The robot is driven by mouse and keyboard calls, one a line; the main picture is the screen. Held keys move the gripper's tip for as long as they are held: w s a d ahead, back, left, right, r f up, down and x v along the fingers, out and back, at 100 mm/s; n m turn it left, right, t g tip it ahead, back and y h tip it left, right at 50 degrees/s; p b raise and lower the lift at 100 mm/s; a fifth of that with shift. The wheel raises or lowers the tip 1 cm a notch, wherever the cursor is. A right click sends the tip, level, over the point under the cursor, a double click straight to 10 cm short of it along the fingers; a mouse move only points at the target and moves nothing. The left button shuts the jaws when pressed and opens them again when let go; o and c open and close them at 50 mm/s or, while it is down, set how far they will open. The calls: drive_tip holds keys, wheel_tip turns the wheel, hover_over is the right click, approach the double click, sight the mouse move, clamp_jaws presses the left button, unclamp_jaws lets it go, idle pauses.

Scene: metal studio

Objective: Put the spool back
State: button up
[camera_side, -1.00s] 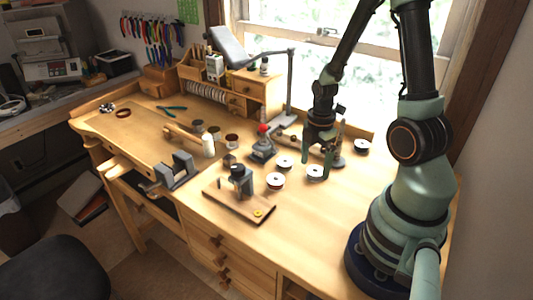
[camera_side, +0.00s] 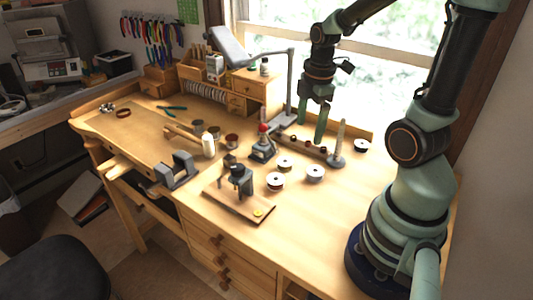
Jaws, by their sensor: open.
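Several pale spools with dark centres lie flat on the wooden bench: a front spool (camera_side: 275,181), a middle spool (camera_side: 285,162), a right spool (camera_side: 315,173) and a far-right spool (camera_side: 361,146). I cannot tell which one the task means. An upright tapered peg on a round base (camera_side: 338,145) stands behind the right spool, with no spool on it. My gripper (camera_side: 312,125) hangs above the back of the bench, fingers down, open and empty. It is clear of the spools and left of the peg in the picture.
A low rail with several small knobs (camera_side: 306,146) runs behind the spools. A red-topped tool (camera_side: 262,145) and a lamp post (camera_side: 290,85) stand to the left. A wooden board with a dark device (camera_side: 240,190) is in front. The right front bench is clear.

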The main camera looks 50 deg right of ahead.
drive_tip(key=w+a+r+m+t, duration=0.1)
drive_tip(key=a+r+m+t, duration=0.3)
drive_tip(key=a+r+m, duration=0.6)
drive_tip(key=shift+w+a+m+t, duration=0.2)
drive_tip(key=shift+a+m+t, duration=0.1)
drive_tip(key=shift+a+m, duration=0.8)
drive_tip(key=shift+a, duration=0.2)
